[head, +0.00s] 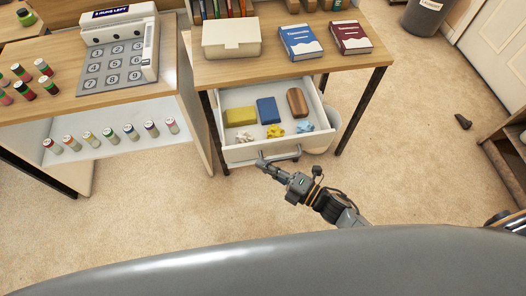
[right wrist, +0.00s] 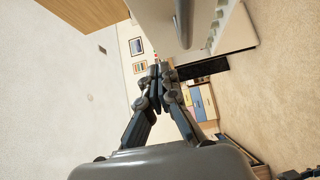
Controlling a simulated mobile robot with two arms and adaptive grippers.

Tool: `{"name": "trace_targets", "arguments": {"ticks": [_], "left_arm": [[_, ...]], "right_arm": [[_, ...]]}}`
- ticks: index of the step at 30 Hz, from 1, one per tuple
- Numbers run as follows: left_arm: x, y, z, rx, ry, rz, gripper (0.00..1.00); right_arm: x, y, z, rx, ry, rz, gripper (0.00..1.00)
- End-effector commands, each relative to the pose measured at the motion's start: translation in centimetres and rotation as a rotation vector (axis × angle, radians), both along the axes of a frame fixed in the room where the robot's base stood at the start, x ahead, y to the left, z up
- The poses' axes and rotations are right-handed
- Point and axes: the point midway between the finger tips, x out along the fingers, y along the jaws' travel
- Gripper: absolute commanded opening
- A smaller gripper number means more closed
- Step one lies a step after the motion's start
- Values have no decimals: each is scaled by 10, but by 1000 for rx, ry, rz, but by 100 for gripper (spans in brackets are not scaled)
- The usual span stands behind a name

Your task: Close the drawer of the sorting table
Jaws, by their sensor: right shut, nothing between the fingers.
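The white drawer (head: 232,151) stands pulled out from under the wooden table (head: 268,68). It holds yellow, blue and brown blocks and several crumpled paper balls. Its grey bar handle (head: 288,156) is on the front. My right gripper (head: 263,161) is shut and empty, with its fingertips at the left part of the handle and drawer front; whether they touch cannot be told. My left gripper is not in view.
A beige box (head: 231,42), a blue book (head: 300,43) and a red book (head: 351,37) lie on the tabletop. A white bin (head: 330,125) stands right of the drawer. Another table (head: 60,90) with a keypad device is at left. The carpet in front is clear.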

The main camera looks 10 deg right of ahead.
Motion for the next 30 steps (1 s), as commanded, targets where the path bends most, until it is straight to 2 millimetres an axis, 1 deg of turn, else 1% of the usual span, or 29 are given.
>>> {"name": "trace_targets", "arguments": {"ticks": [1, 3, 7, 12, 23, 26, 30], "left_arm": [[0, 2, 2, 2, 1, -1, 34], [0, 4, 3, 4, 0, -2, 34], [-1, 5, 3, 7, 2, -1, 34], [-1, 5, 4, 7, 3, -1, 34], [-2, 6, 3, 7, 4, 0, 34], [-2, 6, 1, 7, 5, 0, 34], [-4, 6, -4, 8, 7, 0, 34]], "right_arm": [[11, 0, 1, -1, -3, -2, 0], [21, 0, 1, -2, -2, -2, 0], [34, 1, 0, 0, 0, -1, 0], [39, 0, 0, 0, 1, -1, 0], [40, 0, -1, 0, 1, -2, 0], [43, 0, -1, 0, 0, -2, 0], [52, 0, -2, 0, -1, -2, 0]]}}
